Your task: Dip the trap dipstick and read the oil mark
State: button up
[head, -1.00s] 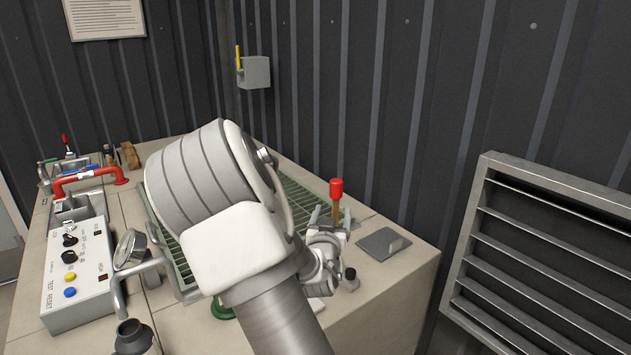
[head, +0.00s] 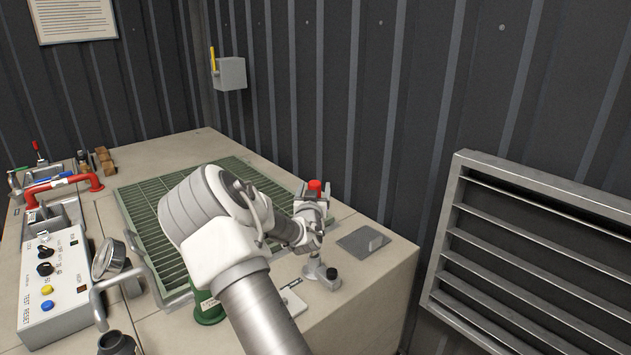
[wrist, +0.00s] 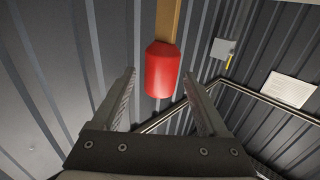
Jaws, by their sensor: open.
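The dipstick's red grip (head: 315,186) shows at my gripper in the head view, at the right rear of the bench. A gap shows on both sides of the grip. The lower stick is hidden in the head view. A small metal fitting with a black knob (head: 332,274) stands below my wrist.
A white card (head: 291,304) lies in front. A green grating (head: 150,205), control box (head: 55,290), gauge (head: 108,260) and red pipe (head: 60,187) occupy the left. A corrugated wall (head: 400,120) stands behind.

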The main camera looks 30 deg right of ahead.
jog(key=shift+x, duration=2)
grip_shut()
